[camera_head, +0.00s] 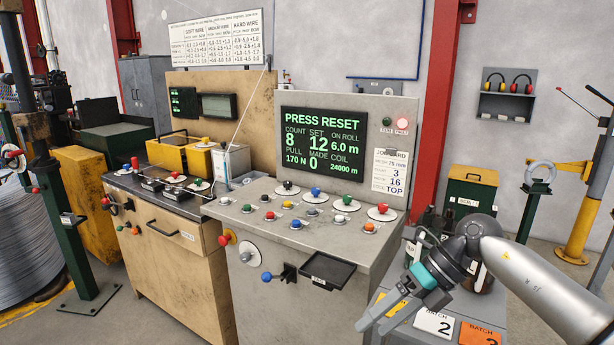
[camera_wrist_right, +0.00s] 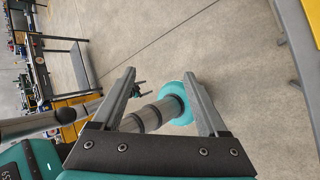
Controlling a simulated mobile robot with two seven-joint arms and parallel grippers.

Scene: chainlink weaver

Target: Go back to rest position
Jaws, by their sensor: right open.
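My right gripper (camera_head: 372,327) is at the lower right of the head view, in front of the grey console's right side and above the small table with the batch cards. Its two fingers point down and to the left, apart, with nothing between them. In the right wrist view the fingers of the right gripper (camera_wrist_right: 160,75) are spread wide and hold nothing, with the floor far behind them. My left gripper does not show in the head view.
The grey console (camera_head: 300,257) has knobs and a screen (camera_head: 322,148) reading "PRESS RESET". Batch cards (camera_head: 434,324) lie on the small table below my right gripper. A red post (camera_head: 438,110) and a green bin (camera_head: 470,190) stand behind. Bare floor (camera_head: 545,258) shows at right.

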